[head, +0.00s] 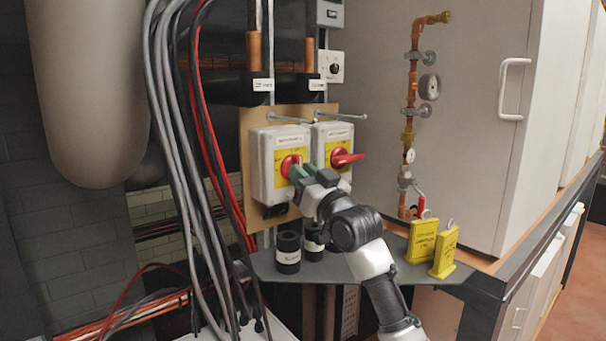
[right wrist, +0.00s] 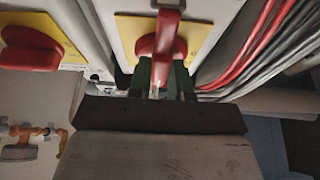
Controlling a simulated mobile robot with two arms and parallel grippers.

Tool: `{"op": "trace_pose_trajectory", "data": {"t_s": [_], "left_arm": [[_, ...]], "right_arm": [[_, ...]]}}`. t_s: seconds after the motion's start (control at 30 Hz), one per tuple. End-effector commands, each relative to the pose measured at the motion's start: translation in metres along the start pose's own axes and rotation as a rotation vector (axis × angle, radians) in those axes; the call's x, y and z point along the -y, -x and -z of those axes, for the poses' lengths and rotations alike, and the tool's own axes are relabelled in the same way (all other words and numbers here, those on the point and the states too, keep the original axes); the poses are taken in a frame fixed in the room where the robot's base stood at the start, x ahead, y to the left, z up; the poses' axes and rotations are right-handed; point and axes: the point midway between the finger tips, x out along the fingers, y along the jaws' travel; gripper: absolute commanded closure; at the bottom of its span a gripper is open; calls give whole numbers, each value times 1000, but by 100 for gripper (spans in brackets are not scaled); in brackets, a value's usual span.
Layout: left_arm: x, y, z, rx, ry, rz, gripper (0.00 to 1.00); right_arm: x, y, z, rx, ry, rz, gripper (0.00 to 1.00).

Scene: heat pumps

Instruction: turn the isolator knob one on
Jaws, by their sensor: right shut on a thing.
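Two grey isolator boxes are mounted side by side on a tan board, each with a yellow plate and a red knob. The left red knob (head: 289,166) is partly hidden by my right gripper (head: 301,173). In the right wrist view my right gripper (right wrist: 163,78) has its dark green fingers on either side of this red knob (right wrist: 167,32), shut on its handle. The right red knob (head: 344,158) has its handle pointing sideways; it also shows in the right wrist view (right wrist: 30,48). The box labels are too small to read. My left gripper is not in view.
Grey and red cables (head: 186,130) hang just left of the boxes. Black cylinders (head: 288,248) stand on the shelf below. Yellow tags (head: 421,241) stand to the right. A copper pipe (head: 411,110) with gauges runs up the white cabinet (head: 480,150).

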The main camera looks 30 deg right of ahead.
Motion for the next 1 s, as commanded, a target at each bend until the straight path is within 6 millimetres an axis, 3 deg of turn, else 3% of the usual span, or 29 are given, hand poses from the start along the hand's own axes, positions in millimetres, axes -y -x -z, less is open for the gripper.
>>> {"op": "trace_pose_trajectory", "data": {"t_s": [0.2, 0.23, 0.4, 0.77, 1.0], "left_arm": [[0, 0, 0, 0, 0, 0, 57], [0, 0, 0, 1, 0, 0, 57], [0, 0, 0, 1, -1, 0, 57], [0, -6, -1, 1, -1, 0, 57], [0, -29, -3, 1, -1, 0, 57]], "right_arm": [[0, 0, -1, 1, -7, 1, 100], [0, 0, -1, 1, -7, 1, 79], [0, 0, -1, 1, -5, 1, 55], [0, 8, -2, 0, -2, 1, 55], [0, 53, -6, 1, 0, 1, 55]]}}
